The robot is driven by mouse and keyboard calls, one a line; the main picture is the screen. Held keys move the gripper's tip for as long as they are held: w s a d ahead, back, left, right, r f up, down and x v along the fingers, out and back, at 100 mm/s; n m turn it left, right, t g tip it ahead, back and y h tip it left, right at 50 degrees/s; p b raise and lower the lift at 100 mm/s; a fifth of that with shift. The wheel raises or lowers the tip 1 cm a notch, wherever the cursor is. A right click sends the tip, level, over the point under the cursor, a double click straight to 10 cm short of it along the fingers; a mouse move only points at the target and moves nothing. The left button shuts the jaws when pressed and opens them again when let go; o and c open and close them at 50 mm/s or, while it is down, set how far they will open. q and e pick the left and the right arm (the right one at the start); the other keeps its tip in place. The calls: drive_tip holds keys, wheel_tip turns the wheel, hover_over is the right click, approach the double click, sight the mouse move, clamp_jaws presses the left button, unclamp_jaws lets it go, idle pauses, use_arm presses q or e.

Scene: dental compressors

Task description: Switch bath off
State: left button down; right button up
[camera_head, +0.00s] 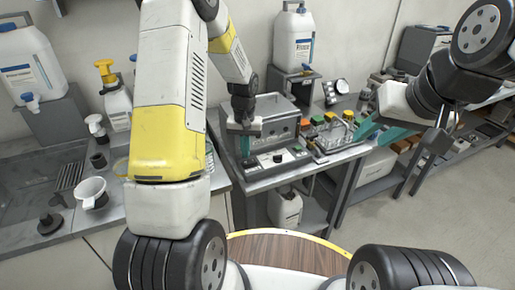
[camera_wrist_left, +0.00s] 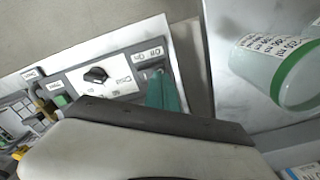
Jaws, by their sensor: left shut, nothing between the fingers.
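The bath (camera_head: 283,128) is a grey metal box on the side bench, with a control panel (camera_head: 279,159) along its front. In the left wrist view the panel has a black rotary knob (camera_wrist_left: 95,75) and a small dark switch area (camera_wrist_left: 150,55) with white markings. My left gripper (camera_head: 245,153) is shut and empty at the left end of the panel. Its teal fingertips also show in the left wrist view (camera_wrist_left: 157,76), right at the switch area; I cannot tell whether they touch it. The switch's position is unclear. My right gripper (camera_head: 381,130) is open and empty, right of the bath.
A rack with coloured-lid bottles (camera_head: 325,133) stands right of the bath. A white jug (camera_head: 293,40) stands behind it. A sink counter (camera_head: 35,200) is at left.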

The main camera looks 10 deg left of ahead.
use_arm(q)
drive_tip(key=shift+r, duration=2.2)
wheel_tip(320, 180, up, 10)
drive_tip(key=t, duration=0.2)
hover_over(246, 162)
drive_tip(key=s, duration=0.5)
drive_tip(key=s+d+r+t+h, duration=0.1)
drive_tip(key=s+r+t, duration=0.1)
drive_tip(key=s+r, duration=0.4)
drive_tip(key=s+d+r+m+t+h, duration=0.1)
drive_tip(key=s+r, duration=0.5)
drive_tip(key=s, duration=0.7)
drive_tip(key=shift+s+d+r+t, duration=0.15)
drive_tip(key=shift+r+t, duration=0.05)
drive_tip(key=shift+t, duration=0.4)
drive_tip(key=shift+m, duration=0.3)
